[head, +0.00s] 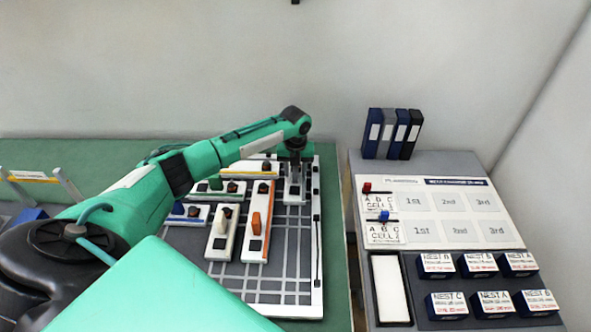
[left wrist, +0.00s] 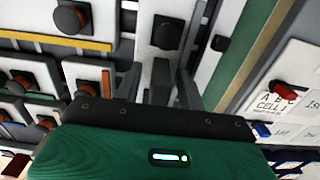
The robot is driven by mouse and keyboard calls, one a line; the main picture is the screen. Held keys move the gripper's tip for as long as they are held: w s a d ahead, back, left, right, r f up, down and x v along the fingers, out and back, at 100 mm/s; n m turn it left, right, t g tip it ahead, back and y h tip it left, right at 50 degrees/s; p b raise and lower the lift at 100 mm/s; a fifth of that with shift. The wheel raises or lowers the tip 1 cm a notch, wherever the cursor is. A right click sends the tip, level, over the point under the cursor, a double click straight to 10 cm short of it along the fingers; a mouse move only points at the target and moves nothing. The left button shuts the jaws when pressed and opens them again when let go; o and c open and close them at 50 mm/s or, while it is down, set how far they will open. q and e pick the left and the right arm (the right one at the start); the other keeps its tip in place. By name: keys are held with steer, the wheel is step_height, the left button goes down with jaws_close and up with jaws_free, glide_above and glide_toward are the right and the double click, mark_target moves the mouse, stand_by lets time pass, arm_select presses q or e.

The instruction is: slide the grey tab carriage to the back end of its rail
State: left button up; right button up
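The grey tab carriage (left wrist: 160,82) shows as a narrow grey upright piece between the fingers in the left wrist view. Its rail unit, a pale block with a round black knob (left wrist: 168,34), stands at the back right of the board. In the head view the unit (head: 293,194) is partly hidden by my left gripper (head: 295,172), which points down over it. In the left wrist view the left gripper's fingers (left wrist: 160,90) stand apart on either side of the grey tab. Whether they touch it is hard to see. My right gripper is not in view.
Other rail units with an orange tab (head: 256,223), a tan tab (head: 226,212) and green and blue tabs stand left of the gripper. A black-slotted white strip (head: 317,245) edges the board. A side table (head: 352,200) holds labelled blocks and binders. The board's front is clear.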

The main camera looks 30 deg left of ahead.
arm_select(q)
steer(key=shift+r, duration=0.6)
step_height(320, 180, up, 13)
steer(key=b, duration=0.3)
steer(key=shift+f, duration=0.2)
